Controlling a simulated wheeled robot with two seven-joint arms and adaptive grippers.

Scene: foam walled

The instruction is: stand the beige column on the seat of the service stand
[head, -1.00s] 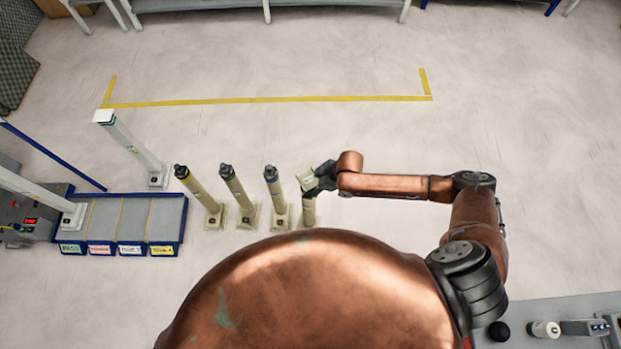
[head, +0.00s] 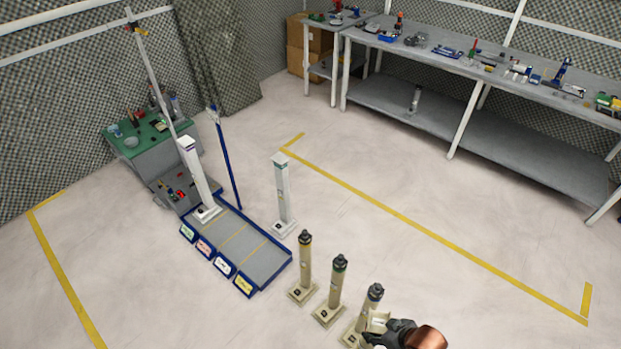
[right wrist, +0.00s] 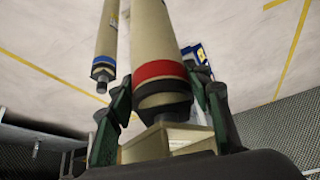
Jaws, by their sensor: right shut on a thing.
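A beige column with a red band (right wrist: 165,70) is close in the right wrist view, its pale block between the two fingers. My right gripper (right wrist: 165,125) is shut on it. In the head view the right gripper (head: 374,334) is at the bottom edge, beside the column's beige block (head: 378,321); the rest of that column is hidden or cut off. A low blue-edged stand (head: 250,252) with a grey top and coloured labels lies to the left; which part is the seat, I cannot tell. My left gripper is out of view.
Beige columns with yellow (head: 304,265), green (head: 336,285) and blue (head: 370,305) bands stand in a row between gripper and stand. One white column (head: 200,180) stands at the stand's far left end, another (head: 283,195) behind it.

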